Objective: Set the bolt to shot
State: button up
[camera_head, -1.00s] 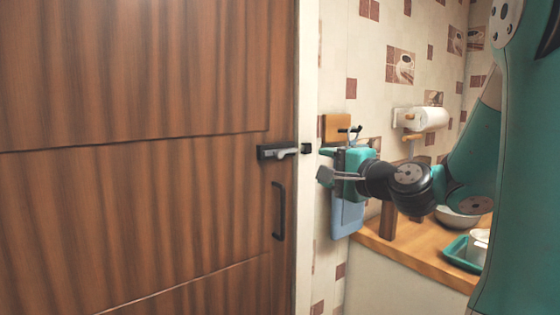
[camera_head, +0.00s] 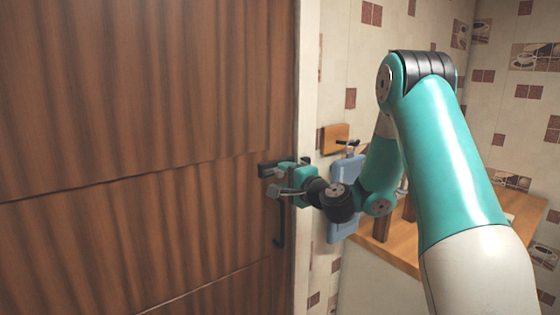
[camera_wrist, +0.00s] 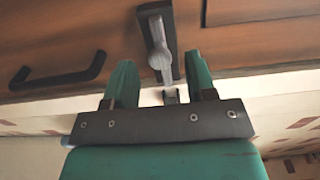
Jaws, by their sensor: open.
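The bolt shows in the wrist view as a silver bar with a lever (camera_wrist: 158,50) on a dark plate (camera_wrist: 147,12) fixed to the brown door. Its silver end points toward a small dark keeper (camera_wrist: 170,97) on the light door frame; I cannot tell whether it enters it. In the head view the plate (camera_head: 264,168) shows only in part behind my gripper (camera_head: 270,182). In the wrist view my gripper (camera_wrist: 160,65) is open and empty, with one green finger either side of the silver lever, apart from it.
A dark pull handle (camera_head: 280,222) sits on the door (camera_head: 130,130) below the bolt. The white door frame (camera_head: 305,230) stands beside it. To the right are a wooden counter (camera_head: 402,258), a blue board (camera_head: 346,185) and a tiled wall.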

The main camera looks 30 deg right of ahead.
jog(key=shift+w+p, duration=0.6)
jog(key=shift+w, duration=0.85)
grip_shut()
